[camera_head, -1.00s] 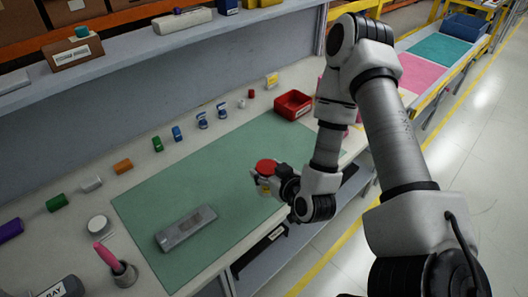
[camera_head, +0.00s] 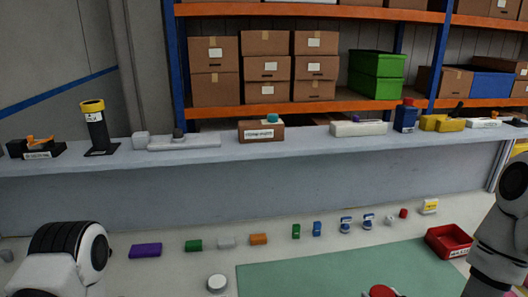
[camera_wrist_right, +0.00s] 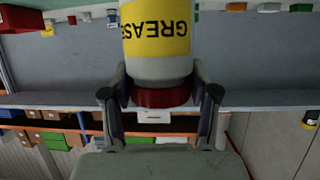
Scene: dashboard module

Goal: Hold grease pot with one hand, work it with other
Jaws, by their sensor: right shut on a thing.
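The grease pot (camera_wrist_right: 157,45) fills the top middle of the right wrist view. It is pale with a yellow label reading GREASE, upside down in that picture, and has a red lid (camera_wrist_right: 162,97). My right gripper (camera_wrist_right: 162,92) is shut on the pot at its lid end, one finger on each side. In the head view only the red lid (camera_head: 381,291) shows at the bottom edge; the rest of the pot and the right gripper are cut off. A part of my left arm shows at the bottom left, but the left gripper is out of view.
A green mat (camera_head: 330,268) lies on the bench. Small coloured blocks stand in a row behind it, with a red bin (camera_head: 449,242) at the right and a round white tin (camera_head: 217,284) at the left. A grey shelf (camera_head: 340,148) holding several items runs behind the bench.

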